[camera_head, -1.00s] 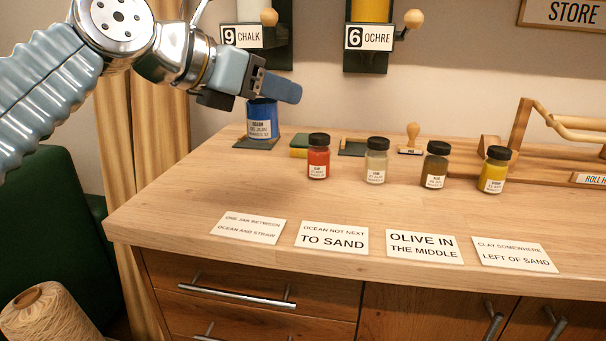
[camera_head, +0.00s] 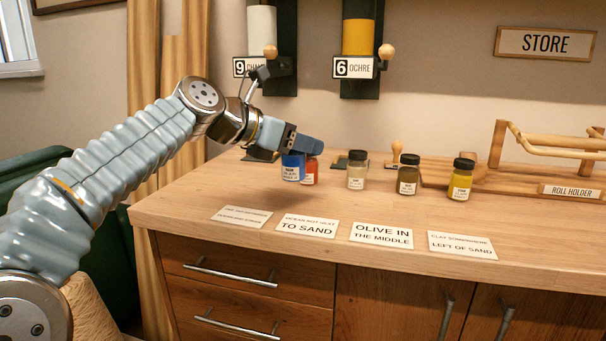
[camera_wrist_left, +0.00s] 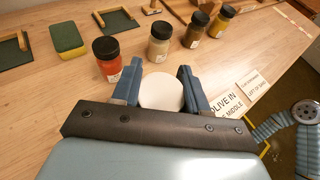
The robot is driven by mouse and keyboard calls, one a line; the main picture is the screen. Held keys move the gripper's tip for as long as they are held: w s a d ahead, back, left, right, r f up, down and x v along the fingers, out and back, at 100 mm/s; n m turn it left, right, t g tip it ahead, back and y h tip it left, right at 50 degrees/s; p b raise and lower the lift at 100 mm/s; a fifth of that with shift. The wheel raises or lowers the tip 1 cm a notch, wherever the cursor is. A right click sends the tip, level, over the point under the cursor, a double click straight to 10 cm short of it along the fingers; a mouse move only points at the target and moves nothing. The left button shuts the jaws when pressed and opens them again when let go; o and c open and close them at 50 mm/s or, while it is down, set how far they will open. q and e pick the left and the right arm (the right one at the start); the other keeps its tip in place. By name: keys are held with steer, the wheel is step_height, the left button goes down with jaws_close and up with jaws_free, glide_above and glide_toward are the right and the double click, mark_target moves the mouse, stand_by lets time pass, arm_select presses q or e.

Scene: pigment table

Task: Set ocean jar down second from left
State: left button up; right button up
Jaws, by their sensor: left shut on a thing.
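My left gripper (camera_head: 305,145) is shut on the blue ocean jar (camera_head: 292,168), held upright from above. In the head view the jar overlaps the left side of the red jar (camera_head: 311,172); I cannot tell whether its base touches the table. In the left wrist view a round white top (camera_wrist_left: 162,92) sits between the fingers (camera_wrist_left: 160,88), with the red jar (camera_wrist_left: 107,65) ahead to the left. A pale sand-coloured jar (camera_head: 356,172), an olive-brown jar (camera_head: 407,177) and a yellow jar (camera_head: 460,182) stand in a row to the right. My right gripper is out of view.
Several clue cards, such as the "Olive in the middle" card (camera_head: 381,235), lie along the front edge. Behind are a green-yellow sponge (camera_wrist_left: 67,38), dark pads (camera_wrist_left: 118,20) and a stamp (camera_head: 396,152). A wooden roll holder (camera_head: 540,180) stands at the right.

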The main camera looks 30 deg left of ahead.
arm_select(q)
steer(key=shift+w+a+f, duration=0.2)
steer(key=shift+w+f, duration=0.25)
steer(key=shift+f, duration=0.2)
steer(key=f, duration=0.1)
steer(key=w+f+b, duration=0.1)
steer(key=f, duration=0.2)
steer(key=shift+w+a+b, duration=0.15)
steer(key=shift+a+b, duration=0.15)
steer(key=shift+b, duration=0.05)
steer(key=shift+f, duration=0.25)
steer(key=shift+f, duration=0.15)
steer(key=o, duration=1.1)
steer(key=v, duration=1.2)
